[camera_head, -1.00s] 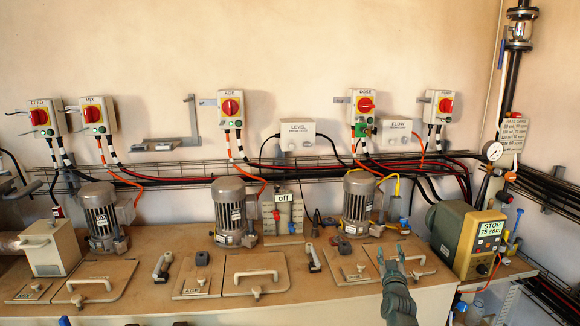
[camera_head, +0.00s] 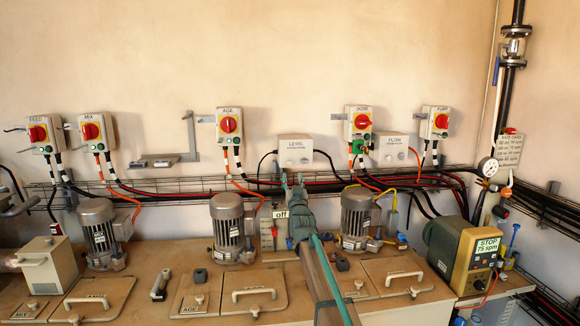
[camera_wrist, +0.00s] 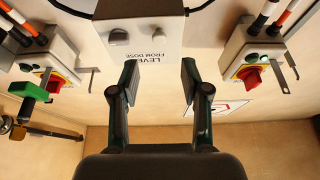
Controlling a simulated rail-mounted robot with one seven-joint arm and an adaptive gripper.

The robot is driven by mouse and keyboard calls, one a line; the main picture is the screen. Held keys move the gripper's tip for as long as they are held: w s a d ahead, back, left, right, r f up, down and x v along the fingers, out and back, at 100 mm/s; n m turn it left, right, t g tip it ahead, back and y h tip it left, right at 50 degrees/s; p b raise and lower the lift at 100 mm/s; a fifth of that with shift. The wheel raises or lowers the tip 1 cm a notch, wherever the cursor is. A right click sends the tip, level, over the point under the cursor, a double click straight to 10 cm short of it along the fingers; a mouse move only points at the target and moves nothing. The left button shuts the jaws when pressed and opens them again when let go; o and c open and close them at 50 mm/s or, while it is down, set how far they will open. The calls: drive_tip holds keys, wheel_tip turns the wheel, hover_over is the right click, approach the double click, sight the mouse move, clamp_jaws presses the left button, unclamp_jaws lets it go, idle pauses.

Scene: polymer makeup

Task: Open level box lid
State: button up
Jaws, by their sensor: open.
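The level box (camera_head: 295,151) is a white box labelled LEVEL, fixed to the wall between the AGE and DOSE switches. In the wrist view the level box (camera_wrist: 140,38) appears upside down, with two round features on its face. My gripper (camera_head: 291,182) is raised in front of the wall, just below the level box in the head view. In the wrist view my gripper (camera_wrist: 160,72) is open and empty, its two dark fingers on either side of the box's lower part. I cannot tell whether the fingertips touch it.
The DOSE switch (camera_head: 358,123) with a green part is to the right of the box, and the AGE switch (camera_head: 229,125) to the left. The FLOW box (camera_head: 393,149) is further right. Cables run along a wire tray (camera_head: 180,193) below. Motors stand on the bench.

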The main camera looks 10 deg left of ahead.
sight(290, 164)
drive_tip(key=p+x, duration=0.1)
drive_tip(key=x, duration=0.7)
drive_tip(key=shift+p, duration=0.4)
drive_tip(key=shift+f, duration=0.1)
drive_tip(key=shift+c, duration=0.3)
clamp_jaws()
